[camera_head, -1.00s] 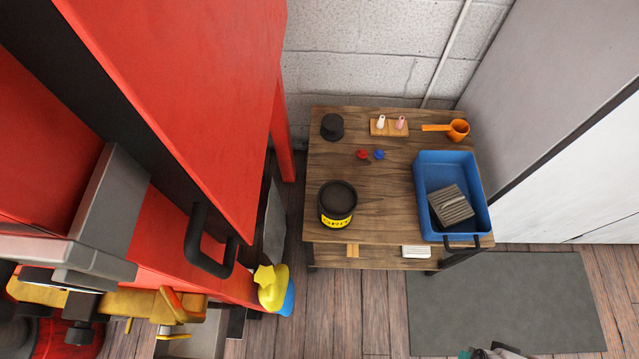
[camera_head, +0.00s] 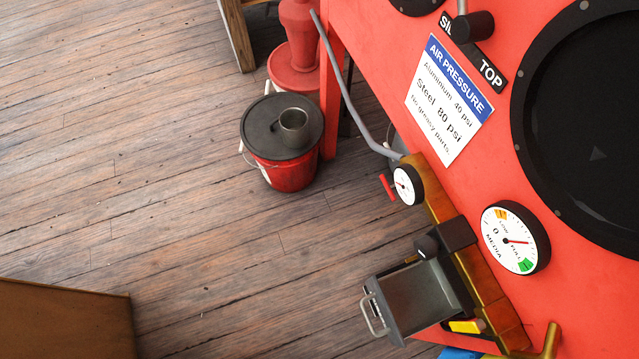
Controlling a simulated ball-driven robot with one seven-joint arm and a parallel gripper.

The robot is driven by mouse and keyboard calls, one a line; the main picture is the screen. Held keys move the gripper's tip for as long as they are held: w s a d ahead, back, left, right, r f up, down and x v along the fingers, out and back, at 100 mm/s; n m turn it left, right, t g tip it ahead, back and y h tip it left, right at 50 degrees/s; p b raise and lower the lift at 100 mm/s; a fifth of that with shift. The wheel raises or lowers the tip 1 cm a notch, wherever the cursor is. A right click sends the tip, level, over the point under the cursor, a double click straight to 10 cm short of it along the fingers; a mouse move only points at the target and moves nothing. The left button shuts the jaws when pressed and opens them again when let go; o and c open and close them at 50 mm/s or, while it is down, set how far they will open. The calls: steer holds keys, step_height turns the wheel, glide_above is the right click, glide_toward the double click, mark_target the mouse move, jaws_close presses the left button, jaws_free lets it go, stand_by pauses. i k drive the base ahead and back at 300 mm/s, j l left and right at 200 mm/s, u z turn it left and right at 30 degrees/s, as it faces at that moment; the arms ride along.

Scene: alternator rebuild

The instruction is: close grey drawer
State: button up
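The grey drawer (camera_head: 418,298) sticks out from the lower front of the red cabinet (camera_head: 470,190) in the head view, at the lower right of centre. It is open, and its shallow inside shows empty. Its light grey bar handle (camera_head: 375,316) is on its outer left end. A dark block with a round knob (camera_head: 428,246) sits at its back edge. My gripper is not in view.
A grey hose (camera_head: 345,90) runs down to a brass pipe with gauges (camera_head: 408,185). A brown box (camera_head: 65,320) is at lower left. Floor between is clear.

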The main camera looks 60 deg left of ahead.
mark_target(410, 301)
steer(key=k+l+u, duration=0.1)
steer(key=l+u, duration=0.25)
steer(key=k+l+u, duration=0.2)
steer(key=l+u, duration=0.15)
steer(key=k+l+u, duration=0.2)
steer(key=l+u, duration=0.15)
